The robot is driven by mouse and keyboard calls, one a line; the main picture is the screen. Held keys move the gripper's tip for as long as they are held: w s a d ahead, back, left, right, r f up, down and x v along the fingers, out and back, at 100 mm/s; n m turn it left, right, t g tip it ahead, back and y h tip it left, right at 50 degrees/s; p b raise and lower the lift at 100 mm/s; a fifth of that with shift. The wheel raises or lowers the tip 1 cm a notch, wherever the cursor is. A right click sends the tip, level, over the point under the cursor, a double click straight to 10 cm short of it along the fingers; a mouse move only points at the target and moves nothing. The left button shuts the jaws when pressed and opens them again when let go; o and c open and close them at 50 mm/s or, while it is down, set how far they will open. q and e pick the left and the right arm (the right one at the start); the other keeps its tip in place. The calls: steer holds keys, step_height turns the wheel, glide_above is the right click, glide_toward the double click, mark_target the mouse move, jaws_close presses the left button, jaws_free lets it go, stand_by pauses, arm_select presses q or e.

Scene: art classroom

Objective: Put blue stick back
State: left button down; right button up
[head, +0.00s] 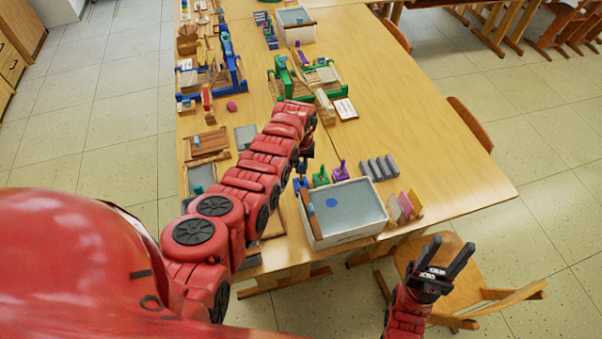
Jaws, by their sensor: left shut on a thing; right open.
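A small blue stick (300,184) shows at the back left of a white box, beside a similar green piece (321,178) and a purple piece (340,171). My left arm reaches over the table, and my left gripper (304,164) points down just above the blue stick. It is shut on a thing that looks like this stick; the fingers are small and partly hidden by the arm. My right gripper (446,258) is open and empty, off the table's right side above a chair.
The white box (345,240) has a grey top with a blue round spot. Several grey blocks (378,167) and colored upright pieces (405,206) stand right of it. Blue (228,72) and green (280,78) racks stand farther back. The table's right side (440,150) is clear. A wooden chair (465,290) is below right.

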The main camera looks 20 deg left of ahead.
mark_target(301, 185)
arm_select(q)
steer(key=shift+f, duration=0.6)
steer(key=shift+s+f+b, duration=0.1)
steer(key=shift+f+b, duration=0.75)
steer(key=shift+f, duration=0.35)
steer(key=shift+f+b, duration=0.2)
steer(key=shift+b, duration=0.2)
steer(key=c, duration=0.9)
jaws_free()
steer(key=shift+r, duration=0.1)
